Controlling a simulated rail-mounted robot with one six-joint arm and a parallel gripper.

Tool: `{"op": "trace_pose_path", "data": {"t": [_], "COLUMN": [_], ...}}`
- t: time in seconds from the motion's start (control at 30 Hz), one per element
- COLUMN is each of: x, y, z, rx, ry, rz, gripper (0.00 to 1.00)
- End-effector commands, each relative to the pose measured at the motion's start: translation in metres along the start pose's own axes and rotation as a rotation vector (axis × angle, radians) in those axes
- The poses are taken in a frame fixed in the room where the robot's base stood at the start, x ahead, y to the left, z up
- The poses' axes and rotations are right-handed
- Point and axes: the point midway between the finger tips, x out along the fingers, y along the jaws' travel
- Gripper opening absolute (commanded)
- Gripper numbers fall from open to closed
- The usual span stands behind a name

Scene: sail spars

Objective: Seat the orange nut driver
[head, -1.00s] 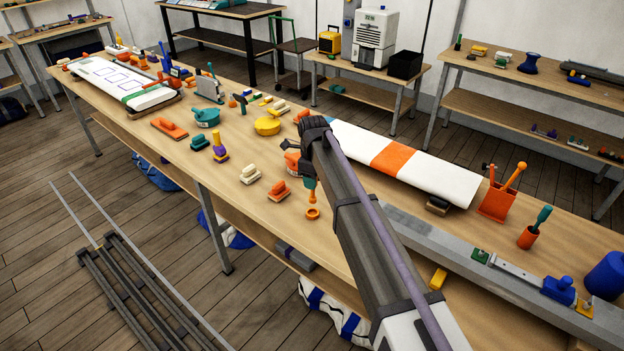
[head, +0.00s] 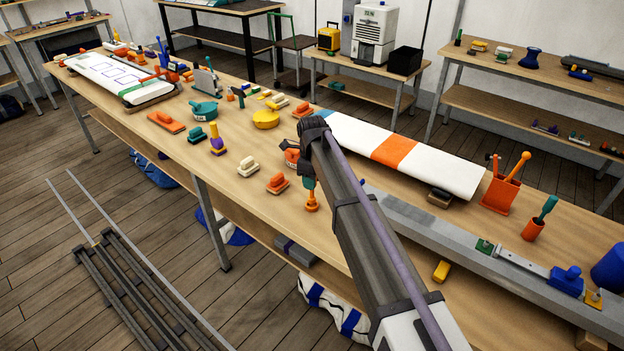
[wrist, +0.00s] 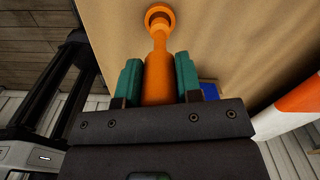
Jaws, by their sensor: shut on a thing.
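The orange nut driver (wrist: 158,85) is held between the two teal fingertips of my gripper (wrist: 158,76), shut on its handle. Its narrower shaft points away from my gripper, to the top of the wrist view. The shaft's end meets an orange ring-shaped holder (wrist: 148,17) on the bench. In the head view the driver (head: 311,195) hangs upright below my gripper (head: 308,183), and its lower end is at the orange holder (head: 312,208). I cannot tell how deep the tip sits in the holder's opening.
The wooden bench (head: 240,205) is bare just in front of the holder. Orange block (head: 277,184) and cream block (head: 247,165) lie to its left. A white and orange sail panel (head: 395,150) lies behind my arm. A grey beam (head: 440,234) runs along the right.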

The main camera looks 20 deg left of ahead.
Motion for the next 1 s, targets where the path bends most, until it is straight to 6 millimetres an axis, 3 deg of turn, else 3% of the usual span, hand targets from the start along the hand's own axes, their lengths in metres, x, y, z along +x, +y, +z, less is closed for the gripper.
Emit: {"op": "trace_pose_path", "data": {"t": [0.9, 0.93, 1.0], "x": [0.022, 0.022, 0.022], "y": [0.0, 0.0, 0.0], "z": [0.0, 0.0, 0.0], "rx": [0.0, 0.0, 0.0], "ry": [0.0, 0.0, 0.0], "rz": [0.0, 0.0, 0.0], "gripper": [0.09, 0.35, 0.41]}}
